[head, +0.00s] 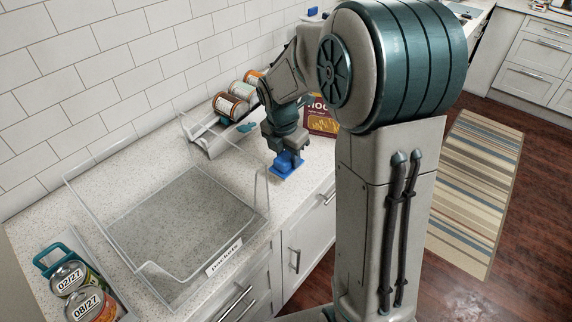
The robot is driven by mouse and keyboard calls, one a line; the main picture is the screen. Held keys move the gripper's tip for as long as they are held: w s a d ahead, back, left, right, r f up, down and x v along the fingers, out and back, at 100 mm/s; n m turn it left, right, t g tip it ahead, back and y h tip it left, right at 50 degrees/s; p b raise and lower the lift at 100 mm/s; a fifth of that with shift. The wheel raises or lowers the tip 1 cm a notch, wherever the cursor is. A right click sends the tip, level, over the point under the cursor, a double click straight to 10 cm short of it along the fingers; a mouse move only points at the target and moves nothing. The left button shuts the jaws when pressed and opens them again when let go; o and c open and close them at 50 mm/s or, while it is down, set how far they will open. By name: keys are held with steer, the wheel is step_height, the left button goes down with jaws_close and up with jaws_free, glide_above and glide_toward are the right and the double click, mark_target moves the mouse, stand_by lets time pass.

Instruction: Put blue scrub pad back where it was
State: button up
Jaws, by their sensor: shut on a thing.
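The blue scrub pad (286,168) is at my gripper (286,156), low over the counter near its front edge. It shows as a flat blue piece with a raised blue part on top. My gripper points down and is shut on it. The fingertips are small and partly hidden by the wrist, and I cannot tell whether the pad touches the counter.
A clear, empty-looking bin (168,269) labelled "PACKETS" stands left. A can rack (215,143) holds several lying cans near the wall. A red box (322,122) stands behind my gripper. A tray (97,262) with dated cans is at lower left.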

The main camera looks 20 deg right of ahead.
mark_target(286, 167)
steer(key=shift+w+a+f, duration=0.1)
steer(key=shift+a+f, duration=0.1)
steer(key=shift+f, duration=1.9)
steer(key=shift+f, duration=0.2)
steer(key=o, duration=1)
steer(key=shift+c, duration=0.2)
steer(key=shift+r, duration=0.15)
